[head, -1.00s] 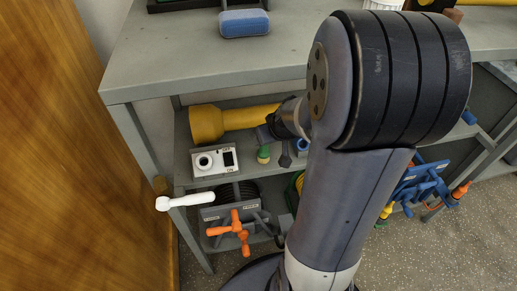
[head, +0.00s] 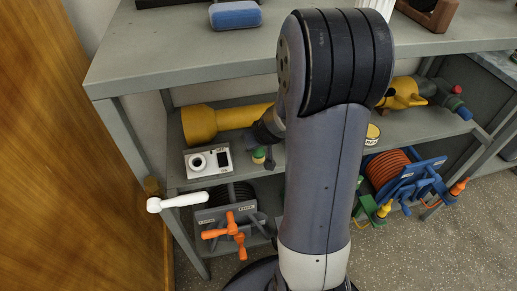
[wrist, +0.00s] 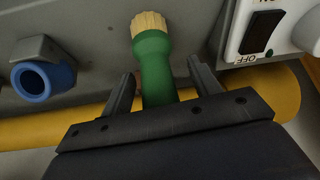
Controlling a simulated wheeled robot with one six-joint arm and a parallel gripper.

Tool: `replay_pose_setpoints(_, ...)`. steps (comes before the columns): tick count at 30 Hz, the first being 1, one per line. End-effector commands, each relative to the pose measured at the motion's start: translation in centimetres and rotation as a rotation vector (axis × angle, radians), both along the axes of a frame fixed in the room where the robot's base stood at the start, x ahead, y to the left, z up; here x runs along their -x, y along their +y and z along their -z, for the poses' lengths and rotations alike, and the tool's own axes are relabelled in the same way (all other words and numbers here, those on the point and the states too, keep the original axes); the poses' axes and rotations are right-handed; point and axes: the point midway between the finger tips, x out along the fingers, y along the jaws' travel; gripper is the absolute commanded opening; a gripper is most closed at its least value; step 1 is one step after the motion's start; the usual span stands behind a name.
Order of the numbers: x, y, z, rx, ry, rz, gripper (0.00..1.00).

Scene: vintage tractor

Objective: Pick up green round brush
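The green round brush (wrist: 155,62) has a green handle and pale yellow bristles. In the wrist view it lies between the two fingers of my gripper (wrist: 160,70), with a visible gap on each side. My gripper is open, and its palm hides the lower end of the handle. In the head view the brush (head: 258,155) is on the middle shelf, right of a white box with a dial. My arm covers part of the shelf right beside it.
A yellow cylinder (head: 202,124) lies behind the brush. The white box (head: 207,160) is close to its left. A blue-ended grey part (wrist: 34,80) is on its other side in the wrist view. The upper shelf (head: 180,60) overhangs. Orange-handled valves (head: 229,230) are below.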

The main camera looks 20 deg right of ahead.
Motion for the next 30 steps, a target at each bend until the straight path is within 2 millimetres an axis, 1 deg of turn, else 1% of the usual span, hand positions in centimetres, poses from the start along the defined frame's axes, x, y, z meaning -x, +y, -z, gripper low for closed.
replay_pose_setpoints(1, 0.01, 0.0, -0.02, 0.0, 0.0, 0.0, 0.55)
replay_pose_setpoints(2, 0.01, 0.0, -0.02, 0.0, 0.0, 0.0, 0.52)
replay_pose_setpoints(18, 0.01, -0.01, -0.04, 0.0, 0.0, 0.0, 0.08)
replay_pose_setpoints(19, 0.01, -0.01, -0.04, 0.0, 0.0, 0.0, 0.07)
replay_pose_setpoints(26, 0.0, -0.01, -0.21, 0.001, -0.001, -0.001, 0.07)
replay_pose_setpoints(30, -0.02, -0.01, -1.01, 0.0, -0.002, 0.0, 0.06)
